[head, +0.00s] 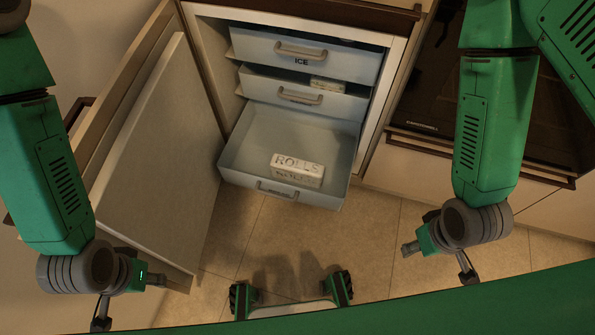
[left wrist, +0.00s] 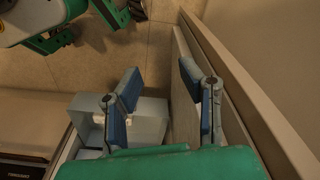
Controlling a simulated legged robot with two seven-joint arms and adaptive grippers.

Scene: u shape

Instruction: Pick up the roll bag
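The roll bag (head: 297,168), a white package marked ROLLS, lies in the pulled-out bottom drawer (head: 240,150) of the freezer. Nothing touches it. My left gripper (head: 128,300) is at the lower left, by the open freezer door and well apart from the bag. In the left wrist view its two fingers (left wrist: 162,75) are spread with nothing between them.
The open freezer door (head: 160,160) stands left of the drawer. An upper drawer marked ICE (head: 340,62) and a middle drawer (head: 345,103) sit above, slightly out. A dark oven front (head: 440,90) is at the right.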

